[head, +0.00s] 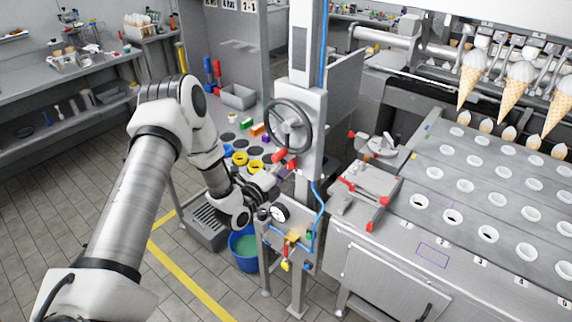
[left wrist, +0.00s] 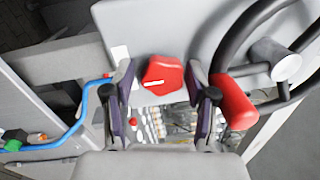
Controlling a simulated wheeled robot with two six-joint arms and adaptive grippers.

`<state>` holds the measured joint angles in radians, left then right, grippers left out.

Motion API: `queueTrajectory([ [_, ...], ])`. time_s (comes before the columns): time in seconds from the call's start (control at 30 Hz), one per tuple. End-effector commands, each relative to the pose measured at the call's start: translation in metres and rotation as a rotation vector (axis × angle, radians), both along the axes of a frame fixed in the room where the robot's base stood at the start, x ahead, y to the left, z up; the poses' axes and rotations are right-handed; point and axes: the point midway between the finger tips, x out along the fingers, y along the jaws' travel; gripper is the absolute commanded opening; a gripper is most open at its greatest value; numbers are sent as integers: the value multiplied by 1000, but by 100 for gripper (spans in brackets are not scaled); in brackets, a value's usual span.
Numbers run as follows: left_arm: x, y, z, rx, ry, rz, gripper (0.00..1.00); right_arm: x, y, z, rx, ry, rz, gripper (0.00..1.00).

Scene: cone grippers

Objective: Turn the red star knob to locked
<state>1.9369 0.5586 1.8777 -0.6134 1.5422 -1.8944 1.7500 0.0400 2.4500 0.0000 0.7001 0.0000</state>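The red star knob (left wrist: 162,74) sits on a pale grey panel in the upper middle of the left wrist view. A white pointer line on its face lies nearly level, towards the left. My left gripper (left wrist: 160,80) is open, one finger on each side of the knob, with a gap visible on both sides. I cannot tell whether the fingertips reach its depth. In the head view my left gripper (head: 268,182) is in front of the grey column, below the handwheel. The knob is hard to make out there among red parts. My right gripper is not in view.
A dark handwheel (head: 289,127) is on the column; its red handle (left wrist: 235,103) is close to the right finger. A blue hose (left wrist: 82,115) runs at the left. A gauge (head: 280,212) and small valves are below. A blue bucket (head: 243,262) stands on the floor.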

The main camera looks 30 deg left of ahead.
Motion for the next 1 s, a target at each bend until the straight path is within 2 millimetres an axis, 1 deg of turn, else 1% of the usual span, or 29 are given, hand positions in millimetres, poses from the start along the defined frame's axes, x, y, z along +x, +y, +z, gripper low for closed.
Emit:
queueTrajectory([
  [0.57,0,1,5,-1,-13,2,68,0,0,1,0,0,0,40],
  [0.67,-9,2,4,-3,-11,3,68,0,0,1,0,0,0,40],
  [0.77,-25,4,1,-6,-8,4,68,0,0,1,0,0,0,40],
  [0.9,-52,6,-3,-7,-5,4,68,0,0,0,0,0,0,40],
  [1.0,-68,7,-6,-4,-3,2,68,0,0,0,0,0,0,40],
])
